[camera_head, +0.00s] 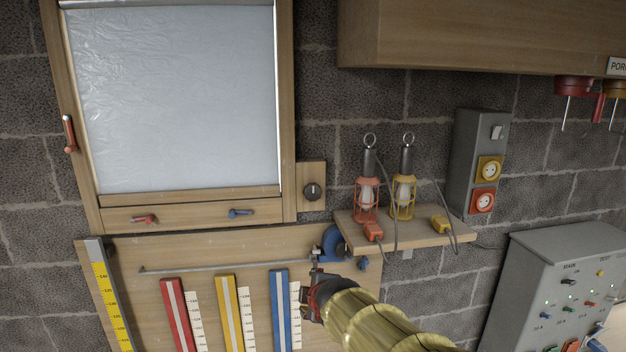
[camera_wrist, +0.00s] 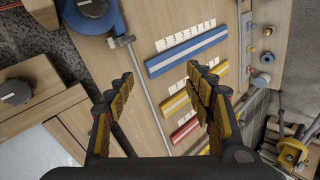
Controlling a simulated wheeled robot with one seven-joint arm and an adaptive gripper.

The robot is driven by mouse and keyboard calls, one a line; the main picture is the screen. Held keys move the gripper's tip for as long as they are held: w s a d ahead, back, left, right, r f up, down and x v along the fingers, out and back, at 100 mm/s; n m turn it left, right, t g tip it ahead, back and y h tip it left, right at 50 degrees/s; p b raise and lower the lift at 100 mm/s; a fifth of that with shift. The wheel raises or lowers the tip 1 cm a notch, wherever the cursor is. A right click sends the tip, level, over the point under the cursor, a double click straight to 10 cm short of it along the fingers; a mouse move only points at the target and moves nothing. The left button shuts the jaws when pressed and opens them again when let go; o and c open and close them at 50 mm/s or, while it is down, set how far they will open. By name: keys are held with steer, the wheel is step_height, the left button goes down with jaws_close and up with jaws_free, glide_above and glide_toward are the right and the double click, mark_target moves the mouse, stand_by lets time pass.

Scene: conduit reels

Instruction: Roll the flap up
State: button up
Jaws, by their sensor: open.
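A pale translucent sheet (camera_head: 175,95), which looks like the flap, hangs down inside a wooden frame (camera_head: 287,110) on the block wall. A corner of the sheet also shows at the lower left of the wrist view (camera_wrist: 38,158). A dark round knob (camera_head: 312,191) sits on a small wooden plate right of the frame; it is at the left edge of the wrist view (camera_wrist: 16,91). My gripper (camera_head: 316,265) is below the knob, in front of the lower board. In the wrist view its fingers (camera_wrist: 160,88) are apart with nothing between them.
A red handle (camera_head: 69,134) is on the frame's left side; red (camera_head: 143,219) and blue (camera_head: 241,213) latches are below the sheet. A blue wheel (camera_head: 334,242) and grey rod (camera_head: 230,265) are close to my gripper. A shelf (camera_head: 440,238) with two caged lamps juts out at right.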

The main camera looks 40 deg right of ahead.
steer(key=w+d+r+n+t+h+p, duration=0.25)
steer(key=w+d+r+n, duration=0.25)
steer(key=d+r+n, duration=0.35)
steer(key=n+t+h, duration=0.2)
steer(key=n+t, duration=0.1)
steer(key=n, duration=0.7)
glide_toward(313, 193)
steer(key=x, duration=0.3)
steer(key=shift+m, duration=0.25)
steer(key=shift+p+x, duration=1.35)
steer(key=shift+x, duration=2)
steer(key=c, duration=0.4)
steer(key=c, duration=0.7)
steer(key=shift+c, duration=0.3)
